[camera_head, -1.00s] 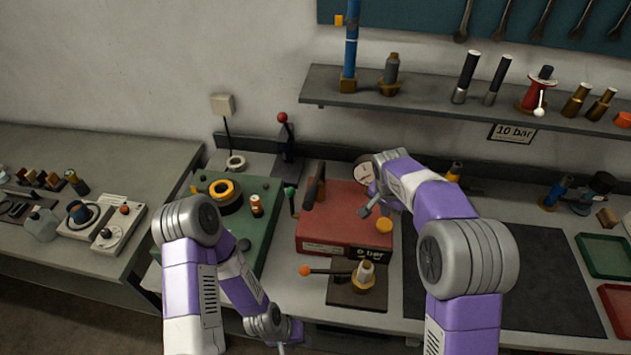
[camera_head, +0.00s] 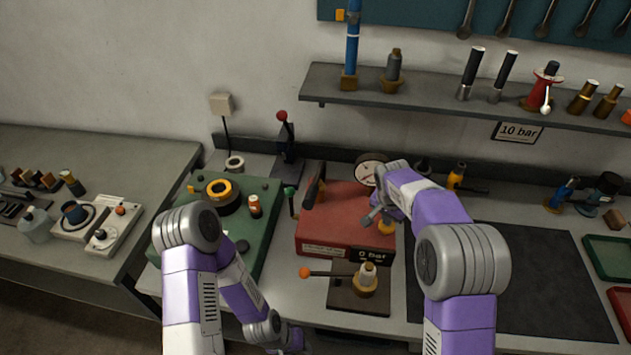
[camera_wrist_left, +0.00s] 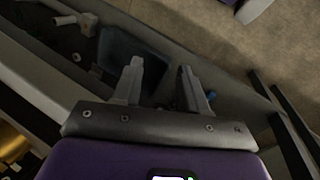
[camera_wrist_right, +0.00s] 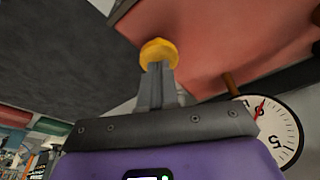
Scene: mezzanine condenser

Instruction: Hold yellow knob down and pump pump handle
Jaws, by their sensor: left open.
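The red pump unit (camera_head: 345,222) sits on the bench with a "0 bar" label on its front. The yellow knob (camera_head: 387,228) is at its right side. A dark upright handle (camera_head: 314,188), which looks like the pump handle, stands at its left. My right gripper (camera_head: 374,215) is shut at the knob. In the right wrist view its fingers are together and the tips overlap the knob (camera_wrist_right: 158,52); I cannot tell whether it is pressed. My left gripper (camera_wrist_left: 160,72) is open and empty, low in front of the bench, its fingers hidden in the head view.
A round gauge (camera_head: 371,169) stands behind the red unit. A small block with an orange-tipped lever (camera_head: 362,297) is in front. A green unit (camera_head: 262,200) stands left. A dark mat (camera_head: 510,285) lies clear to the right. A shelf (camera_head: 440,100) runs above.

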